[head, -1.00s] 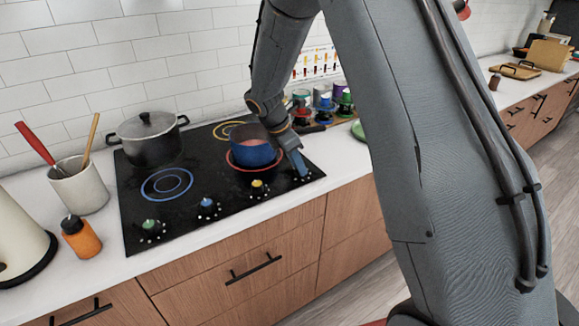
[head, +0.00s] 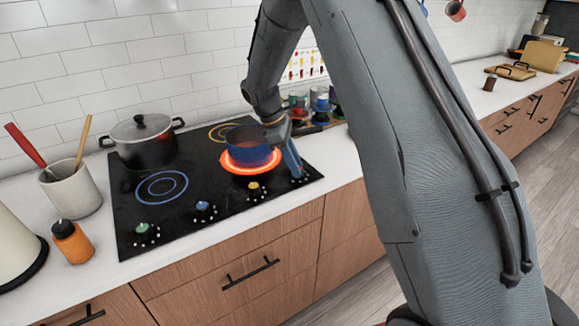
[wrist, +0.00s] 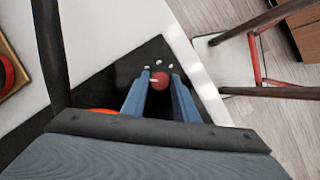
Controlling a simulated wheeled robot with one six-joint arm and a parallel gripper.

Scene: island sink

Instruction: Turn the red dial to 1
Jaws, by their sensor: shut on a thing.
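The red dial (wrist: 161,78) sits between my fingertips in the wrist view, with a white pointer mark across its left part. Small white marks stand around it on the black cooktop (head: 215,222). My gripper (wrist: 160,85) is shut on the dial, one blue finger on each side. In the head view my gripper (head: 297,176) reaches down to the cooktop's front right corner, where the fingers hide the dial. I cannot read which number the pointer meets. The burner ring (head: 236,168) under the blue pot (head: 248,152) glows bright orange.
Green (head: 141,228), blue (head: 203,206) and yellow (head: 253,186) dials line the cooktop's front edge to the left. A lidded dark pot (head: 145,145) stands at the back left. An orange bottle (head: 72,242) and a utensil crock (head: 72,190) stand farther left.

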